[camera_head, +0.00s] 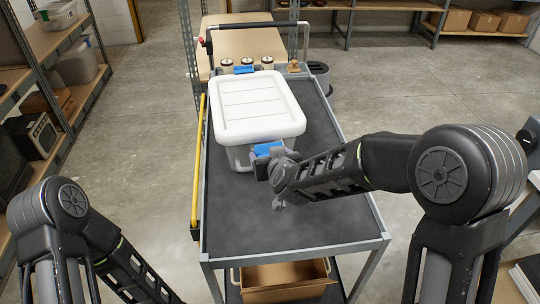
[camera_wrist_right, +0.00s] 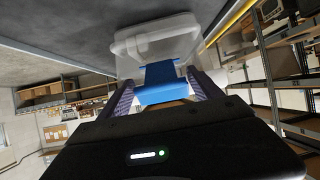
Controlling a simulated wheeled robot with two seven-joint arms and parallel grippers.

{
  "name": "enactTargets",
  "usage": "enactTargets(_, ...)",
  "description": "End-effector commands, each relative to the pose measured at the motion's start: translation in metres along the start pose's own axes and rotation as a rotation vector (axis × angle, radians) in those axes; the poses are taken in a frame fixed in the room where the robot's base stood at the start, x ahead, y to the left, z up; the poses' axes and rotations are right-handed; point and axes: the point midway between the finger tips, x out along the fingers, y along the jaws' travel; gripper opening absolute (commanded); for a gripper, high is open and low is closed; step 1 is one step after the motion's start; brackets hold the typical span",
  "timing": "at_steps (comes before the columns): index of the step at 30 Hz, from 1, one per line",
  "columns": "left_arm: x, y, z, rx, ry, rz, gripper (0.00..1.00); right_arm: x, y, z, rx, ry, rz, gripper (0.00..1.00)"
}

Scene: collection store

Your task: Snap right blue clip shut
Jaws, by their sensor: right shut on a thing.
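My right gripper (camera_head: 268,160) is at the near clip. In the right wrist view, my right gripper's fingers (camera_wrist_right: 160,92) are on either side of this blue clip (camera_wrist_right: 158,73), shut on it. I cannot tell whether the clip is latched. My left arm shows at lower left; its gripper is out of the picture.
The cart's dark top (camera_head: 270,220) is bare in front of the box. Several small jars (camera_head: 227,66) stand behind it. A yellow bar (camera_head: 198,155) runs along the cart's left side. A cardboard box (camera_head: 285,278) is on the lower shelf. Shelving (camera_head: 60,60) stands at left.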

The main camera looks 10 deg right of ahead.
Motion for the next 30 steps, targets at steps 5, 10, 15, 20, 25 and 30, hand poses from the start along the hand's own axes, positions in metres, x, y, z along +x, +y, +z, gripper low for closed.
enactTargets(5, 0.000, 0.000, 0.000, 0.000, 0.000, 0.000, 0.00, 0.000, 0.001, -0.004, 0.001, 0.008, 0.003, 0.79)
enactTargets(10, 0.000, 0.000, 0.000, 0.000, 0.000, 0.000, 0.00, 0.000, 0.001, -0.002, 0.001, 0.004, 0.002, 0.93)
enactTargets(15, 0.000, 0.000, 0.000, 0.000, 0.000, 0.000, 0.00, 0.000, 0.000, -0.001, 0.001, 0.002, 0.001, 0.97)
enactTargets(20, 0.000, 0.000, 0.000, 0.000, 0.000, 0.000, 0.00, -0.001, 0.000, -0.001, 0.000, 0.002, 0.001, 0.97)
enactTargets(25, 0.001, 0.000, 0.000, 0.000, 0.000, 0.000, 0.00, -0.015, 0.000, -0.001, 0.001, 0.002, 0.000, 0.97)
enactTargets(30, 0.000, 0.000, 0.000, 0.000, 0.000, 0.000, 0.00, -0.043, 0.000, -0.003, 0.001, 0.005, 0.000, 0.97)
